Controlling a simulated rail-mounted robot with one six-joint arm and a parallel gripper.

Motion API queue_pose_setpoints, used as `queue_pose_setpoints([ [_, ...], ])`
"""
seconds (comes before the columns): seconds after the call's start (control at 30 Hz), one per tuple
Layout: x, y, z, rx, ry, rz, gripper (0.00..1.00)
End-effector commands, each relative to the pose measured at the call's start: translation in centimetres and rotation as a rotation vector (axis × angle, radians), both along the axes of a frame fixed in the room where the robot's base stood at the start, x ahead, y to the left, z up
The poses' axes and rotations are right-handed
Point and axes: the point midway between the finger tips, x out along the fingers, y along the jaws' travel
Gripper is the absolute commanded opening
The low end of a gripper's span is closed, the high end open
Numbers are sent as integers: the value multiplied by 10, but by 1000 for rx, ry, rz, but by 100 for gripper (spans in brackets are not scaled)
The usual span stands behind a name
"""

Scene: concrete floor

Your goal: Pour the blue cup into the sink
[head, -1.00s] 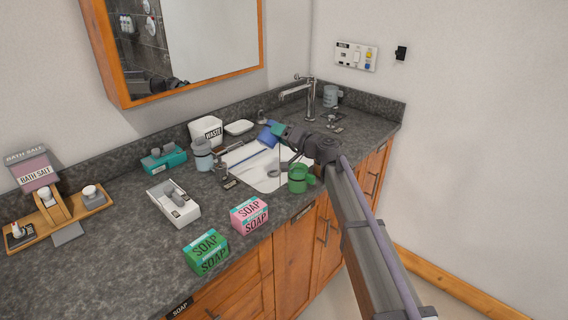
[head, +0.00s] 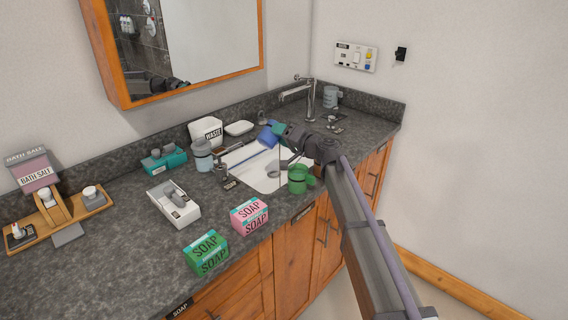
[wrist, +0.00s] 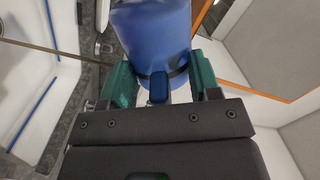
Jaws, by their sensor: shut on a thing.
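The blue cup (head: 266,134) is held over the far part of the white sink (head: 264,179), tilted in the head view. My gripper (head: 279,130) has teal fingers and is shut on it. In the wrist view the blue cup (wrist: 155,35) fills the top middle, with its handle between the teal fingers of my gripper (wrist: 158,88). The cup's mouth and contents are hidden. The sink also shows at the left of the wrist view (wrist: 22,95). The metal tap (head: 308,97) stands behind the sink to the right of the cup.
A green cup (head: 298,181) stands at the sink's front edge, below my arm. A light blue jar (head: 202,156) and a white waste bin (head: 206,130) stand left of the sink. A grey mug (head: 331,97) is at the back corner. Soap boxes (head: 249,215) are at the front.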

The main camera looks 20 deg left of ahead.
Motion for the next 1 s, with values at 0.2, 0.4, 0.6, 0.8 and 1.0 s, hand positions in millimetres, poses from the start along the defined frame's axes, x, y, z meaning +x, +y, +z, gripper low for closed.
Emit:
queue_pose_setpoints([
  [0.2,0,0,1,6,21,0,23],
  [0.4,1,0,2,12,39,0,23],
  [0.6,1,0,3,18,58,0,23],
  [0.8,1,0,3,23,78,0,23],
  [1.0,2,-1,4,29,96,0,23],
])
